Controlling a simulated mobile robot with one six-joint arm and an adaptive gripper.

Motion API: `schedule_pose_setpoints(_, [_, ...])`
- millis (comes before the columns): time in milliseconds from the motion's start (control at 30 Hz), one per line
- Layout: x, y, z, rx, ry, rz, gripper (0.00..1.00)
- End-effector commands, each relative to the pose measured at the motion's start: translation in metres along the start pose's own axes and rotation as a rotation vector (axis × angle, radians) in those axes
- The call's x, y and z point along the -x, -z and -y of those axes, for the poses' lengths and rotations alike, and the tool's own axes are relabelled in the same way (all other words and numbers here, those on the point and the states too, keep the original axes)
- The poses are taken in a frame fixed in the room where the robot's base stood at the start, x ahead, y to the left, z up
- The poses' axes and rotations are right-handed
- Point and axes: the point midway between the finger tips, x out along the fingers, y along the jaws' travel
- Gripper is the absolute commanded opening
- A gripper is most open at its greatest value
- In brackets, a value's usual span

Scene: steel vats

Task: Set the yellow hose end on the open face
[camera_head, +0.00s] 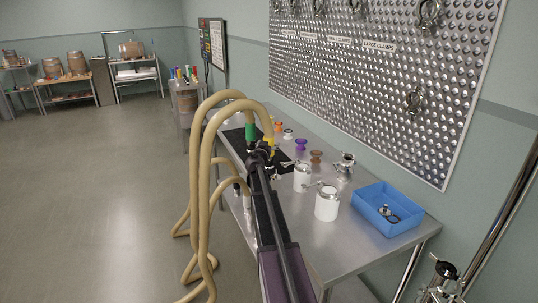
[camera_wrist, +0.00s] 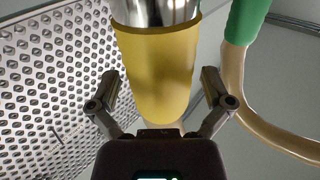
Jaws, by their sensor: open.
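The yellow hose end (camera_wrist: 158,75) fills the middle of the wrist view, with a bright steel part (camera_wrist: 155,12) at its top. My gripper (camera_wrist: 159,80) is open, one finger on each side of the yellow sleeve, with visible gaps. In the head view the yellow hose end (camera_head: 270,141) shows as a small patch beside my gripper (camera_head: 262,149), which partly covers it. A green hose end (camera_head: 250,132) is just left of it; it also shows in the wrist view (camera_wrist: 246,20). I cannot make out the open face or whether the yellow end touches it.
Beige hoses (camera_head: 203,165) loop left of my arm down to the floor. On the steel table (camera_head: 375,262) stand white canisters (camera_head: 327,203), a blue tray (camera_head: 384,234) holding a clamp, and coloured fittings (camera_head: 301,145). A studded board (camera_head: 385,70) with clamps is on the wall. Floor at left is clear.

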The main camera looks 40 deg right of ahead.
Motion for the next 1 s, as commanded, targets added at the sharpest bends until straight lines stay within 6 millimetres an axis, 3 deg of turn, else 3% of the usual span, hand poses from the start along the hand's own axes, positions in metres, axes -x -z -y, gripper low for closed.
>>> schedule_pose_setpoints(167, [0.0001,0.0000,0.0001,0.000,0.000,0.000,1.00])
schedule_pose_setpoints(400, [0.0001,0.0000,0.0001,0.000,0.000,0.000,0.32])
schedule_pose_setpoints(500, [0.0001,0.0000,0.0002,0.000,0.000,0.000,0.08])
schedule_pose_setpoints(1000, [0.0002,0.0058,0.0004,0.001,0.000,0.000,0.07])
